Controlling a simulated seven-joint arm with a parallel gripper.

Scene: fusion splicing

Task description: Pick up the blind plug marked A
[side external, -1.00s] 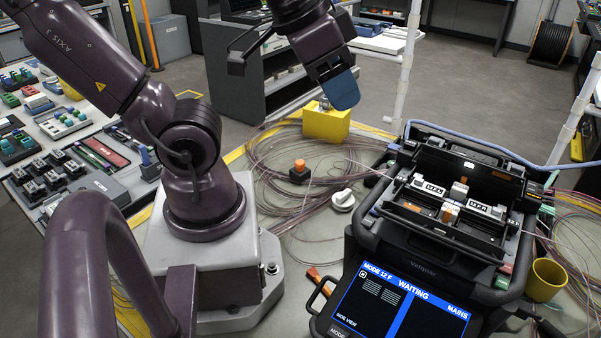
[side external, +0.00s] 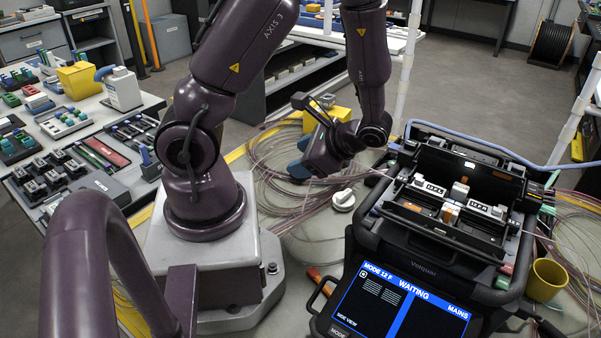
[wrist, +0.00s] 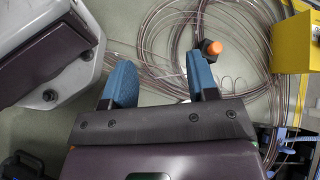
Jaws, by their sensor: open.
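A small dark piece with an orange top (wrist: 211,47) stands on the bench in the wrist view. I cannot read a letter A on it, so I cannot confirm it is the blind plug. My gripper (wrist: 161,80) is open and empty, its two blue fingers spread apart. The orange-topped piece shows just beyond the tip of the right finger, not between the fingers. In the side view my gripper (side external: 298,171) hangs low over the bench and hides that piece.
Loose fibre coils (side external: 262,170) spread over the bench around the gripper. A yellow block (side external: 345,114) stands behind it. A white round piece (side external: 343,200) lies in front. The splicer (side external: 440,250), its screen reading WAITING, stands right; a yellow cup (side external: 546,280) is beside it.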

